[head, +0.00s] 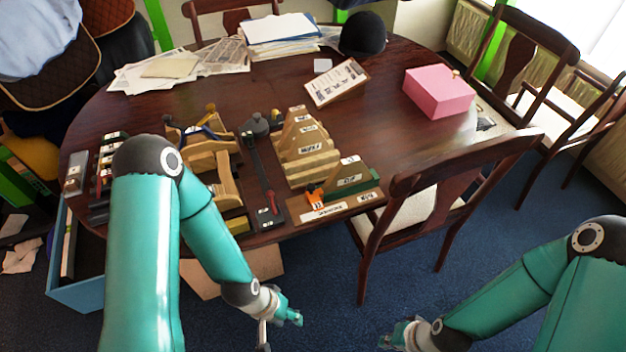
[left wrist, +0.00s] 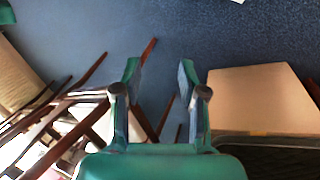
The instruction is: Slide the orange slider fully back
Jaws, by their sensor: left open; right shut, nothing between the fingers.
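The orange slider (head: 315,197) is a small orange block at the left end of a labelled wooden base (head: 335,208), near the front edge of the table. A dark green strip (head: 366,186) lies on the same base to its right. My left gripper (head: 278,326) is open and empty, low in front of the table and well apart from the slider. In the left wrist view my left gripper (left wrist: 160,85) shows its two fingers spread over blue carpet. My right gripper (head: 392,338) is shut and empty, low over the carpet at the bottom of the head view.
A wooden chair (head: 440,165) stands close to the right of the slider's base. Stepped wooden holders (head: 305,150), a dark rail with a red part (head: 265,190) and other fixtures crowd the left half. A pink box (head: 438,92) sits at the right; the table's middle right is clear.

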